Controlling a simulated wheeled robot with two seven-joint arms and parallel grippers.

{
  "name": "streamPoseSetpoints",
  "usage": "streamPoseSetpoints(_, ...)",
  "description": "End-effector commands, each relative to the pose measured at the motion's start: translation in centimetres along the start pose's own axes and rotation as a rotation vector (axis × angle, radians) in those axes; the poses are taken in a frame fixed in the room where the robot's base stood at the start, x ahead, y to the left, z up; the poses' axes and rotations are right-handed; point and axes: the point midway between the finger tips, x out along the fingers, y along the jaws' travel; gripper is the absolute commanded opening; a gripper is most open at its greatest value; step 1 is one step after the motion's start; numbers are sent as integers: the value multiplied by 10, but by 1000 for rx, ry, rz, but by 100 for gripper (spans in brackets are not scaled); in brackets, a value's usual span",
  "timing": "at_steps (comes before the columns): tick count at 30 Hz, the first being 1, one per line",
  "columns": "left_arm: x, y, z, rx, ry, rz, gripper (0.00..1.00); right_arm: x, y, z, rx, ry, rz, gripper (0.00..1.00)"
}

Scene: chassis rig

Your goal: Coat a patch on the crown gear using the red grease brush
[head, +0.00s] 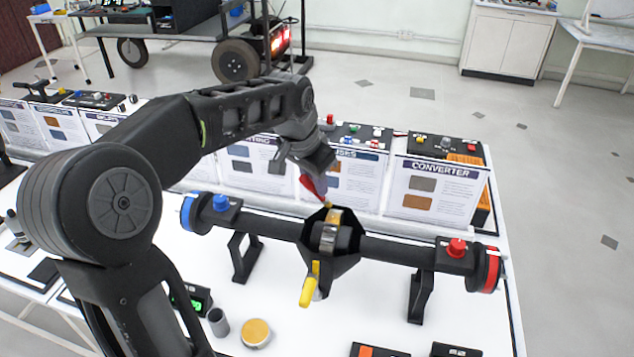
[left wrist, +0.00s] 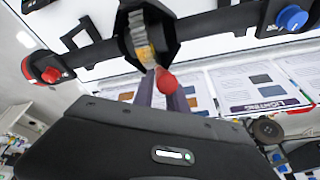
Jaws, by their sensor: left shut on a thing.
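My left gripper (head: 312,180) is shut on the red grease brush (head: 313,188) and points it down toward the axle's middle. In the left wrist view, the brush's red part (left wrist: 166,83) shows between the fingers (left wrist: 163,92). The crown gear (head: 329,238) is a gold and silver ring inside the dark, open axle housing (head: 347,262); it also shows in the left wrist view (left wrist: 143,42). The yellowish brush tip is at the gear's upper edge; I cannot tell whether it touches. My right gripper is out of view.
The axle (head: 395,250) rests on black stands, with a blue hub left and a red hub right. A yellow handle (head: 309,288) sticks out below the housing. A round tin (head: 256,333) and grey cylinder (head: 218,322) stand in front. Display boards (head: 433,190) line the back.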

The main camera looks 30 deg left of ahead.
Motion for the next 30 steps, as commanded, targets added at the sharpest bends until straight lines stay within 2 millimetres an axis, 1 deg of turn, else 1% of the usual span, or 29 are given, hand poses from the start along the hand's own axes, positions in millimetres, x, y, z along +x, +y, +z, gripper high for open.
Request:
streamPoseSetpoints(1,-19,0,-9,2,7,-1,0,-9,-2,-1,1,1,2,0)
streamPoseSetpoints(4,-41,0,-17,3,8,0,0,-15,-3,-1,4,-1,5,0)
streamPoseSetpoints(14,-67,2,-28,3,6,2,0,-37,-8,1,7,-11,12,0)
streamPoseSetpoints(15,-67,3,-28,3,7,2,0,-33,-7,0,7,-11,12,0)
streamPoseSetpoints(22,-84,5,-29,3,6,2,0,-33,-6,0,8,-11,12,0)
streamPoseSetpoints(30,-87,6,-29,3,6,2,0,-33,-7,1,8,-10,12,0)
